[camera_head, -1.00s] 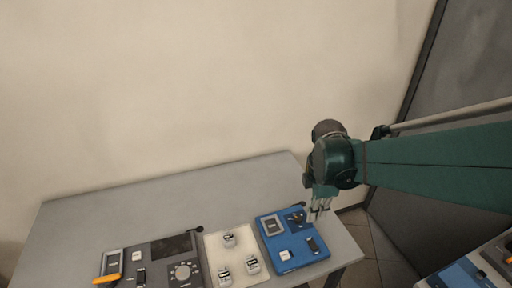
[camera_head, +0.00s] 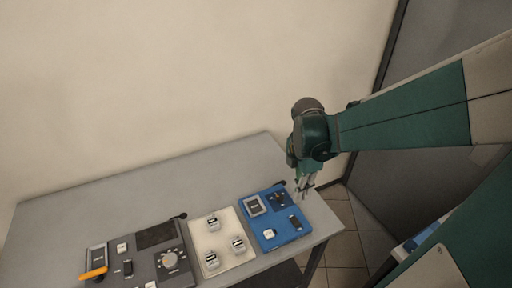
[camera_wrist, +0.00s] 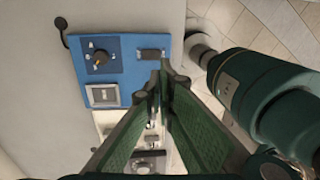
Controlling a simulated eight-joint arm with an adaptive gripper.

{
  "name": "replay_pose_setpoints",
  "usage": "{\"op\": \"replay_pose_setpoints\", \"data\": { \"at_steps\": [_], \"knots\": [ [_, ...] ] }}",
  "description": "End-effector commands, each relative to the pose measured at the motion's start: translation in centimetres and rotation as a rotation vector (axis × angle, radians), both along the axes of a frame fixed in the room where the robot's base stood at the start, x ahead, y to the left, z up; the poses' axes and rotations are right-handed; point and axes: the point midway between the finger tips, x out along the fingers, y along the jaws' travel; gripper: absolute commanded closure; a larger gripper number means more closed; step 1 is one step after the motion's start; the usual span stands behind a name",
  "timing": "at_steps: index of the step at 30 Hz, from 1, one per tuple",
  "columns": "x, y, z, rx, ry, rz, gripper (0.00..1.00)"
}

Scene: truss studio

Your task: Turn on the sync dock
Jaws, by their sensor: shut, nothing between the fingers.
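No label reading sync dock is legible, so I cannot tell which panel it is. The blue panel (camera_head: 262,243) lies flat near the table's right end. It carries a framed display (camera_head: 254,205), a dark knob (camera_wrist: 100,57), a white button (camera_head: 269,234) and a black rocker switch (camera_head: 294,222). The rocker also shows in the wrist view (camera_wrist: 152,54). My gripper (camera_head: 305,193) is shut and empty, above the panel's right side, fingers pointing down. In the wrist view my fingertips (camera_wrist: 165,72) lie in front of the panel's edge and hide the white button.
Left of the blue panel, a cream board (camera_head: 227,259) holds three small switch units. Further left is a dark panel (camera_head: 147,264) with a round dial and a unit with an orange handle (camera_head: 93,274). The back of the grey table (camera_head: 130,190) is bare. Tiled floor shows right.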

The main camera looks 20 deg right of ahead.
Motion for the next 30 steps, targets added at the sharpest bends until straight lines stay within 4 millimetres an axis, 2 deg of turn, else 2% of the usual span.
{"op": "replay_pose_setpoints", "data": {
  "at_steps": [8, 30],
  "knots": [
    [-0.2, 0.0, -1.7, 0.0, 0.0, -0.001, 1.0],
    [-1.2, 0.0, -9.8, 0.0, 0.0, -0.001, 1.0]
  ]
}}
